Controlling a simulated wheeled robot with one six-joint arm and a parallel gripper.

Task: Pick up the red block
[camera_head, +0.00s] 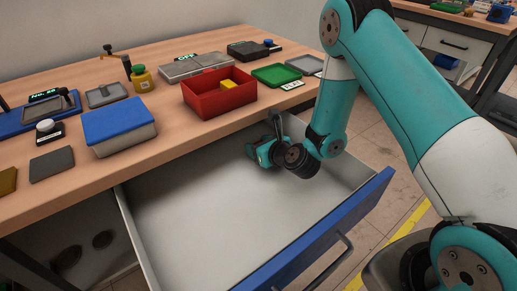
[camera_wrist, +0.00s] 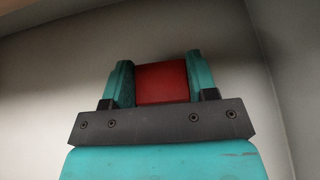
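In the wrist view a red block (camera_wrist: 162,83) sits between the two teal fingers of my gripper (camera_wrist: 161,80), with both fingers against its sides. Pale grey drawer surfaces show around it. In the head view my gripper (camera_head: 262,152) is low in the open drawer (camera_head: 215,205), near its far right part. The red block is hidden behind my gripper and wrist in that view. I cannot tell whether the block touches the drawer floor.
The drawer's blue front (camera_head: 325,235) and its side walls surround my gripper. The wooden table edge is just behind it. On the table stand a red bin (camera_head: 215,105) with a yellow block (camera_head: 228,84), a blue-lidded box (camera_head: 118,125) and green tray (camera_head: 275,76). The drawer floor otherwise looks empty.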

